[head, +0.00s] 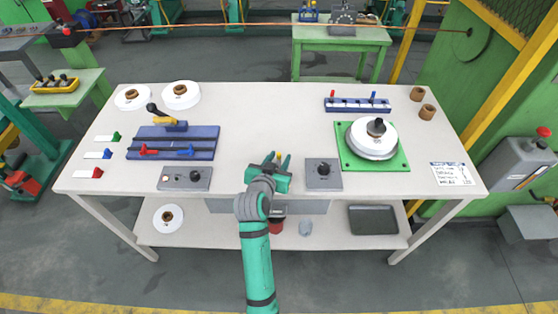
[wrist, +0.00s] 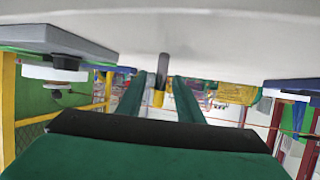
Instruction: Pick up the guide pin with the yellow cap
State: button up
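The guide pin (wrist: 163,68) has a grey shaft and a yellow cap (wrist: 158,98). It stands upright on the table in the wrist view, which shows the scene upside down. In the head view its yellow cap (head: 279,155) shows at my fingertips. My gripper (head: 279,161) is low over the middle of the white table. Its two green fingers (wrist: 159,78) are open, with the pin between their tips and a gap seen on each side. I cannot tell exactly how deep the pin sits between them.
A blue rack (head: 345,107) holds red- and blue-capped pins. A grey switch box (head: 323,183) stands close on the right, another grey box (head: 170,178) on the left. A blue fixture (head: 150,148) is at left, a green plate (head: 396,160) with a white spool at right.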

grip_shut()
